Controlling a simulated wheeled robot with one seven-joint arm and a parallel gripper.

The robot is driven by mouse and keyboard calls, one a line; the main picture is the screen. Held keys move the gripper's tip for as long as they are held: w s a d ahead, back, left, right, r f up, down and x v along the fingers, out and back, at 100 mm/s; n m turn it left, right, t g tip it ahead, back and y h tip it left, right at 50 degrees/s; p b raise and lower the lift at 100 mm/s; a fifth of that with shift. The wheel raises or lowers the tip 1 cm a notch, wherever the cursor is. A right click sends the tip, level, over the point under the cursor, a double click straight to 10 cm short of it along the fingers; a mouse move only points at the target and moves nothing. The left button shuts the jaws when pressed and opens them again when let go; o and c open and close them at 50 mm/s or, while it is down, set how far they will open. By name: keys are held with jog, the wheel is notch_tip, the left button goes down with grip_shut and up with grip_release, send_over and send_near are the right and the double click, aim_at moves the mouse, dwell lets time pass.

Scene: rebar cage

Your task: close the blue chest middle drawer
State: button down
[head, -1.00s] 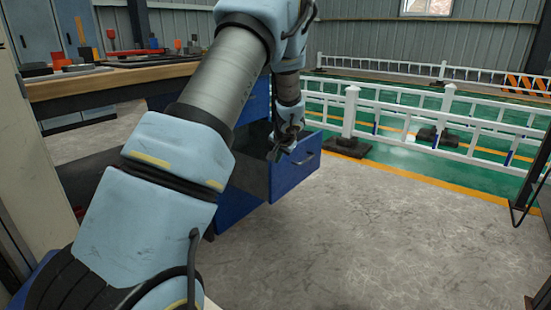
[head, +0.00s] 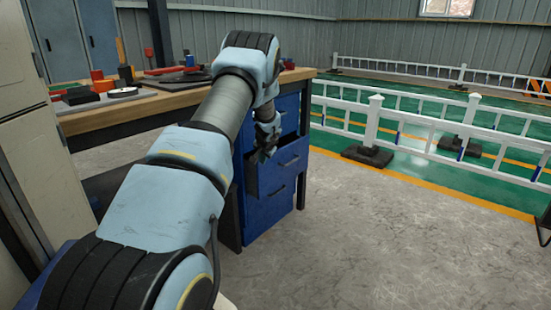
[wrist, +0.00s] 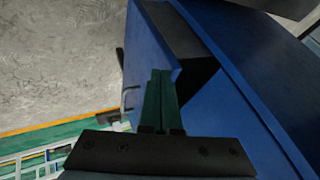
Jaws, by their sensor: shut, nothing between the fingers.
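The blue chest (head: 268,213) stands under the right end of the workbench. Its middle drawer (head: 292,168) is still a little out in the head view, with a dark gap on its left side. In the wrist view, the drawer's blue front (wrist: 150,50) stands out from the chest body (wrist: 265,60), with a dark opening between them. My gripper (head: 262,156) is at the drawer's upper left part. Its fingers (wrist: 161,75) are shut and empty, overlapping the drawer front's edge in the wrist view. I cannot tell whether they touch it.
The workbench top (head: 190,97) carries several tools and parts and overhangs the chest. White railings (head: 420,122) stand on the green floor at right. The grey concrete floor (head: 370,235) in front of the chest is clear.

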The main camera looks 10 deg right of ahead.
jog(key=shift+w+a+p, duration=0.65)
jog(key=shift+w+a, duration=0.7)
jog(key=shift+w, duration=0.1)
